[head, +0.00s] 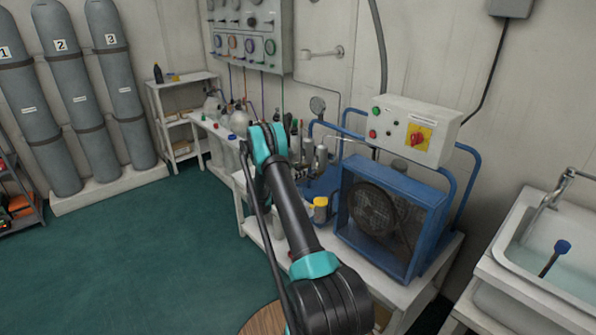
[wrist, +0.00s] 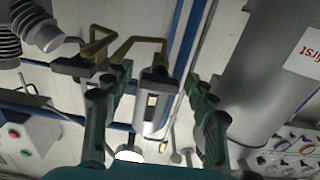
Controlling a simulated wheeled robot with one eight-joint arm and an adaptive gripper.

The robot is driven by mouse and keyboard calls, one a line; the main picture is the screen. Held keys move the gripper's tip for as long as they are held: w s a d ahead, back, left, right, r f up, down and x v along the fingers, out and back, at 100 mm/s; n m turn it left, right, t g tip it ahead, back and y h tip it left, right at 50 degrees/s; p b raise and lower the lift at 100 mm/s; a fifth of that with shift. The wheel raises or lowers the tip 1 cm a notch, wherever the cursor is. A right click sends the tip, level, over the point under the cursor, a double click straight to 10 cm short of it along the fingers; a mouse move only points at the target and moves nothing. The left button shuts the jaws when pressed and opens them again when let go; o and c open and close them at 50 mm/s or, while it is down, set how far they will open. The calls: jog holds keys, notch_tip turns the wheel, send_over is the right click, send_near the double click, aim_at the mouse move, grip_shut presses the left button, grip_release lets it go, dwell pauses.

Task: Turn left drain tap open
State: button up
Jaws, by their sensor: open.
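My gripper (wrist: 153,85) is open in the wrist view, its two green fingers reaching up either side of a slim grey cylinder with a small window (wrist: 152,98). Nothing is clearly held. Bent brass pipes (wrist: 138,42) lie just beyond the fingertips. A dark block (wrist: 72,67) at a brass elbow sits near the left fingertip; I cannot tell whether it is the left drain tap or whether they touch. In the head view my arm hides the fingers and the tap area, beside the grey upright cylinders (head: 308,150) on the bench.
A large grey labelled cylinder (wrist: 262,75) stands close to the right finger. Blue tubing and a blue-framed fan unit (head: 388,215) stand right of my arm, below a control box (head: 412,129). A sink (head: 555,240) is far right. The green floor at left is clear.

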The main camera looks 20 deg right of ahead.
jog(key=shift+d, duration=0.15)
jog(key=shift+c, duration=0.5)
jog(key=c, duration=1.1)
